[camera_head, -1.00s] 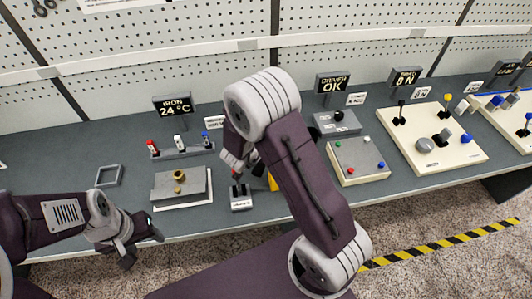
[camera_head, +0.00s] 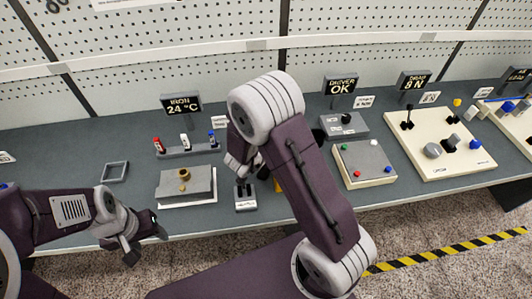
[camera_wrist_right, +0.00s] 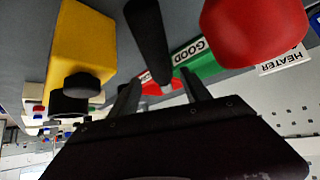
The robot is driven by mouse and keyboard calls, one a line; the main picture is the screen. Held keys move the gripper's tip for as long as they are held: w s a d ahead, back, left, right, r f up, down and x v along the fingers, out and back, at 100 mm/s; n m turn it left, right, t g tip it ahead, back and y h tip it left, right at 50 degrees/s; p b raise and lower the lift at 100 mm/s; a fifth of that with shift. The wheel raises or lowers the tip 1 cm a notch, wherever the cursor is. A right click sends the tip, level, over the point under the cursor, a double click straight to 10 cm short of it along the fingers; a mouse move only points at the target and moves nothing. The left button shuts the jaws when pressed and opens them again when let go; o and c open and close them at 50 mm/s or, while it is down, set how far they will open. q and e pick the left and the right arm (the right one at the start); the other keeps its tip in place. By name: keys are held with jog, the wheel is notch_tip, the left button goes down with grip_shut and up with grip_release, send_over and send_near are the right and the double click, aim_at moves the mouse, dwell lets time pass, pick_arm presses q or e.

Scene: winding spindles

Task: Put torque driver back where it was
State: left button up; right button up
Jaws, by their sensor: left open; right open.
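My right gripper (camera_head: 239,176) is open over the small grey stand (camera_head: 245,203), partly hidden by my right arm. In the right wrist view its two fingers (camera_wrist_right: 160,92) are apart with no object clearly held between them. A black rod (camera_wrist_right: 148,40) shows beyond the fingertips, with a yellow block with a black knob (camera_wrist_right: 82,45) on the left and a large red rounded part (camera_wrist_right: 255,28) on the right. I cannot tell which of these is the torque driver. The yellow piece (camera_head: 278,185) shows beside my arm. My left gripper (camera_head: 146,243) is open and empty at the bench's front edge.
A grey block with a brass knob (camera_head: 185,185) stands left of the stand, behind it a rack with red, white and blue pieces (camera_head: 186,150). A square frame (camera_head: 115,172) lies further left. A button box (camera_head: 364,165) and joystick panel (camera_head: 437,145) stand right.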

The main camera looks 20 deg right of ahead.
jog(key=p+v, duration=0.2)
jog(key=v, duration=0.8)
jog(key=shift+a+r+p, duration=0.25)
jog(key=shift+r+p, duration=0.05)
jog(key=shift+p, duration=0.05)
